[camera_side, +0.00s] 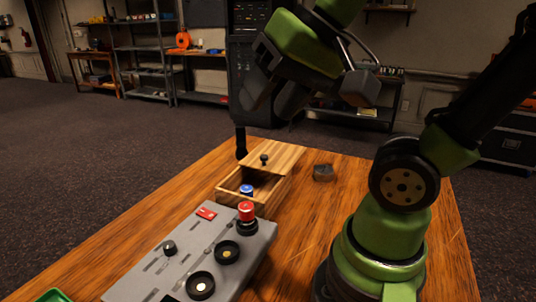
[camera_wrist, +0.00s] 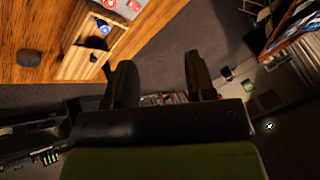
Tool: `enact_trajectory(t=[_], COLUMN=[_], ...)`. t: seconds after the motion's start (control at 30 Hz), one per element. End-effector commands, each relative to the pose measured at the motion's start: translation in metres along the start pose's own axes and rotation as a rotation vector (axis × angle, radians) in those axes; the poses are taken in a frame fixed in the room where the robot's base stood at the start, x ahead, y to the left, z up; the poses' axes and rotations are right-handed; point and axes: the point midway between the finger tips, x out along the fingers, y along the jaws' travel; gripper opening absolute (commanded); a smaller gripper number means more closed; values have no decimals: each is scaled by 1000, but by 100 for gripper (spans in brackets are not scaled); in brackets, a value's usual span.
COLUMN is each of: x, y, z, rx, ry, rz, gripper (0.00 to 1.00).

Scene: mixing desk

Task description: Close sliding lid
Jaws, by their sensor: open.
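A wooden box (camera_side: 226,198) stands on the wooden table behind the grey panel. Its sliding lid (camera_side: 283,156) has a dark round knob (camera_side: 264,159) and covers the far part. The near part is uncovered, and a blue object (camera_side: 246,189) shows inside. The box also shows in the wrist view (camera_wrist: 112,48), at the top, with the blue object (camera_wrist: 103,29) in it. My gripper (camera_side: 262,102) is high above the table, beyond and above the box, touching nothing. In the wrist view its two fingers (camera_wrist: 158,70) are apart with nothing between them.
A grey panel (camera_side: 155,247) with knobs and a red button (camera_side: 246,212) sits just in front of the box. A green tray edge (camera_side: 54,295) shows at the lower left.

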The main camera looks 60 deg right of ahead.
Motion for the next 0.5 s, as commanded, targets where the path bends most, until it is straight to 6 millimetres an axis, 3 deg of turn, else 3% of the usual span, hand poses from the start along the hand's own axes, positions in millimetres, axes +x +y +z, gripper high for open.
enact_trajectory(t=[0.17,0.27,0.37,0.5], x=[22,39,61,94], y=[9,24,48,95], z=[-66,-101,-132,-167], rx=[383,610,839,1160], ry=[-38,-45,-43,-24], rz=[148,233,319,441], gripper=[50,50,50,50])
